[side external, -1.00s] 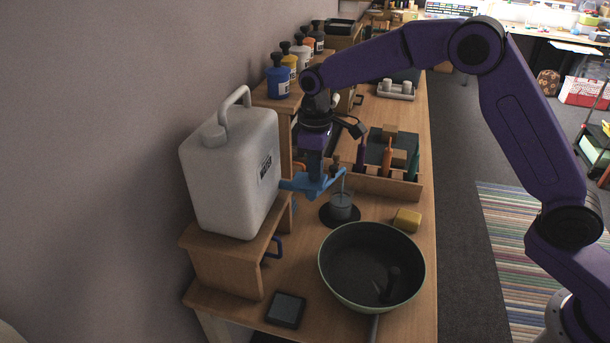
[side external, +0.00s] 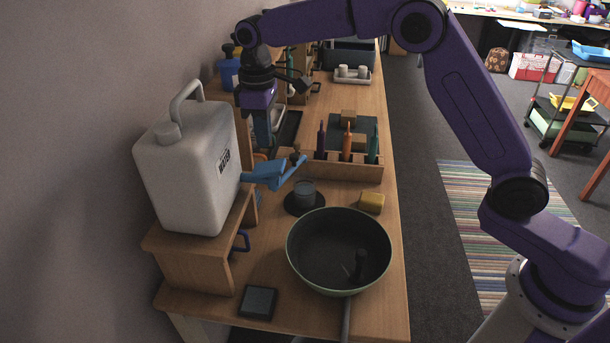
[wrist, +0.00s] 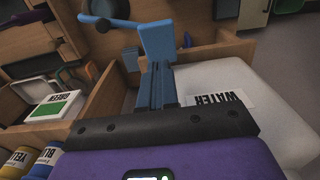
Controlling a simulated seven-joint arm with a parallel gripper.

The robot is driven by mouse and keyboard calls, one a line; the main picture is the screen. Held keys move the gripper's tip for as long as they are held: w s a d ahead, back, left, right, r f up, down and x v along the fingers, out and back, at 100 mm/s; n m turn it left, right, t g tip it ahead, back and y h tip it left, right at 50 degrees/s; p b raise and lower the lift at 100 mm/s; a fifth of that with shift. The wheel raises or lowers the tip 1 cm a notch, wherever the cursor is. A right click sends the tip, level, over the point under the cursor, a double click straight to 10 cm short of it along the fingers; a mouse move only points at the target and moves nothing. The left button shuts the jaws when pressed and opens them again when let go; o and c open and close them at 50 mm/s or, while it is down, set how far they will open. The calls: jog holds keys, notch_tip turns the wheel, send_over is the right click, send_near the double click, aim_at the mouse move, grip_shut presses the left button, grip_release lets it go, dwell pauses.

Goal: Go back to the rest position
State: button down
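The canister also shows close to the fingers' right in the wrist view (wrist: 270,85).
A wooden rack (side external: 345,168) holds several upright coloured tools. A dark square pad (side external: 258,302) lies at front left. Blue and yellow labelled bottles (wrist: 42,160) stand near the gripper.

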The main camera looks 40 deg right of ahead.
jog(key=s+d+n, duration=0.1)
jog(key=s+d, duration=0.4)
jog(key=s, duration=0.7)
jog(key=s+d+f+n, duration=0.1)
jog(key=s+d, duration=0.5)
jog(key=s, duration=0.7)
jog(key=s+d+n, duration=0.1)
jog(key=s+d, duration=0.4)
jog(key=s, duration=0.8)
jog(key=shift+s+d+f+n+y, duration=0.15)
jog(key=shift+d+f+n+y, duration=0.15)
jog(key=shift+d+f, duration=0.1)
jog(key=shift+a+r, duration=0.1)
